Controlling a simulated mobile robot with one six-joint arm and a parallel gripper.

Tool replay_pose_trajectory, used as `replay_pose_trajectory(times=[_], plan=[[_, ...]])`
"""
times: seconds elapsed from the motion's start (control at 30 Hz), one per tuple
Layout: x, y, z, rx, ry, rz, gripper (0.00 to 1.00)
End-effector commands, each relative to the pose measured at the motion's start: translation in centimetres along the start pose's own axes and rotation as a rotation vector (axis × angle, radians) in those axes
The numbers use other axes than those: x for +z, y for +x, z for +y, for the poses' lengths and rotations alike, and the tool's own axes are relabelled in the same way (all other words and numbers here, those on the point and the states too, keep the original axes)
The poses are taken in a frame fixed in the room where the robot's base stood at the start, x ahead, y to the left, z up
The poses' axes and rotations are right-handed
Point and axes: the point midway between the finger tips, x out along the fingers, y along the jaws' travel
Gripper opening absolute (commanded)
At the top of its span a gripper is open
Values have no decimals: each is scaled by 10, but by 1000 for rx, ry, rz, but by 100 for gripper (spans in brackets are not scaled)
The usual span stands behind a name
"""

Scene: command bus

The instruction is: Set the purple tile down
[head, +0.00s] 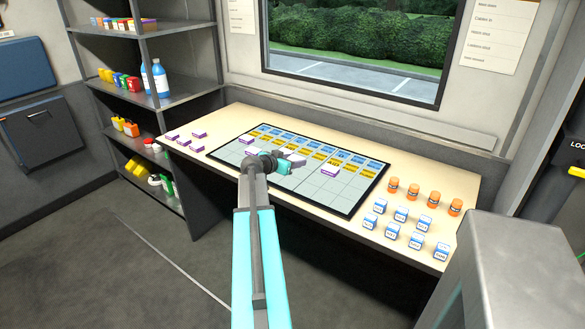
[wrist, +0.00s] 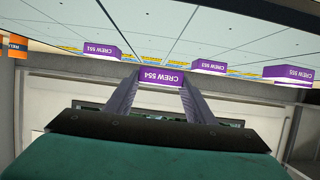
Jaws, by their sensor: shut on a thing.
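My gripper (wrist: 158,90) is shut on a purple tile (wrist: 162,77), which reads CREW 554, upside down in the wrist view. In the head view my gripper (head: 290,162) is over the middle of the gridded board (head: 310,188). The held tile is mostly hidden there. I cannot tell whether it touches the board. Other purple tiles show in the wrist view: CREW 551 (wrist: 101,49), CREW 553 (wrist: 210,66) and CREW 555 (wrist: 288,75). In the head view, one purple tile (head: 246,140) lies on the board's left part and another (head: 329,172) right of my gripper.
Several purple tiles (head: 186,141) lie on the table left of the board. Orange cylinders (head: 413,191) and blue-white blocks (head: 400,214) stand to its right. The board's back rows hold blue (head: 342,153) and yellow (head: 318,155) labels. Its front cells look bare.

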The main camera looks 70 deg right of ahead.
Motion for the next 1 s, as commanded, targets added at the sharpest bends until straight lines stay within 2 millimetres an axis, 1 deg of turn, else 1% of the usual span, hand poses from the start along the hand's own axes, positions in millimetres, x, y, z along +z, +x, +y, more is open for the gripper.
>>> replay_pose_trajectory(times=[0.37, 0.47, 0.8, 1.0], plan=[[1, 1, 0, 0, -1, 0, 27], [5, 3, 0, 0, -2, -1, 27], [29, 13, 0, 0, -2, 0, 27], [32, 14, 0, 0, 0, 0, 27]])
